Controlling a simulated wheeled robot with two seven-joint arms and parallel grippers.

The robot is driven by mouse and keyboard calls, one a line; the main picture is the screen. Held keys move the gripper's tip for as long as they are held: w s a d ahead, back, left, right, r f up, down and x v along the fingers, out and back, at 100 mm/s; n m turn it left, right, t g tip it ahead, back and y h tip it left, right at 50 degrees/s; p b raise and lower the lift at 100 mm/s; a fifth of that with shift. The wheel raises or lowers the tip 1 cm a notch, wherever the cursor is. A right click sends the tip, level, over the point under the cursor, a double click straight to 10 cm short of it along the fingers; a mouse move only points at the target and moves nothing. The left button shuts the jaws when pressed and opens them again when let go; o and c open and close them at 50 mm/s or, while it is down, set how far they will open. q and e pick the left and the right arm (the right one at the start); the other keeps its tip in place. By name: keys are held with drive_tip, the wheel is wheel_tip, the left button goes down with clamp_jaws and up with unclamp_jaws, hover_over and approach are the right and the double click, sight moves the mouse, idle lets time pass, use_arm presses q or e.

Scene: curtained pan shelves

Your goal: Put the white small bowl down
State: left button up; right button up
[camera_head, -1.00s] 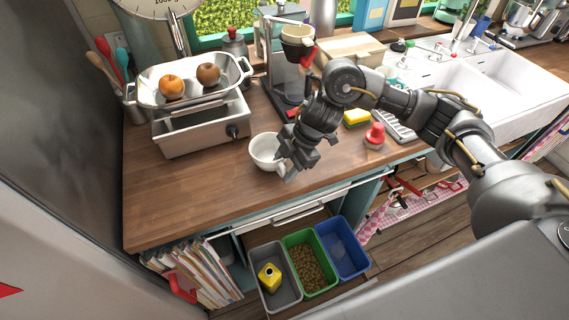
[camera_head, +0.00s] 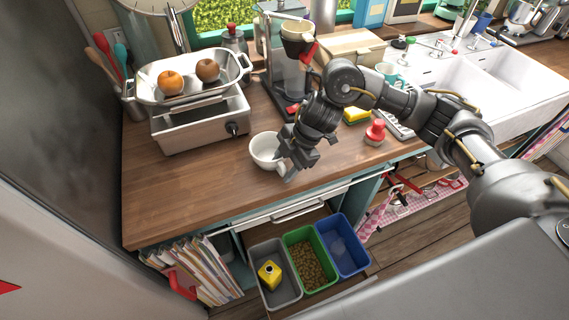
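The white small bowl (camera_head: 263,151) is at the middle of the wooden counter, upright, just left of my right gripper. My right gripper (camera_head: 290,168) points down at the bowl's right rim, and its fingers cover part of that rim. The fingertips overlap the bowl's edge, so I cannot tell whether they are closed on it or stand open around it. The bowl looks to be on or very near the countertop; its underside is hidden. My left gripper is not in view.
A scale with a metal tray (camera_head: 146,92) of two fruits stands left. A coffee maker (camera_head: 287,85) is behind my gripper. A red-topped object (camera_head: 375,134) and yellow sponge (camera_head: 356,116) lie right. Counter (camera_head: 185,190) is clear left and front of the bowl. Bins stand in the open drawer below.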

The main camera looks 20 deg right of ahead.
drive_tip(key=o, duration=0.4)
drive_tip(key=b+v, duration=0.1)
drive_tip(key=v, duration=1)
clamp_jaws()
idle(0.5)
idle(0.9)
drive_tip(key=p+v, duration=1)
drive_tip(key=v, duration=0.2)
idle(0.8)
drive_tip(key=shift+s+f, duration=0.1)
drive_tip(key=shift+f, duration=0.05)
idle(0.3)
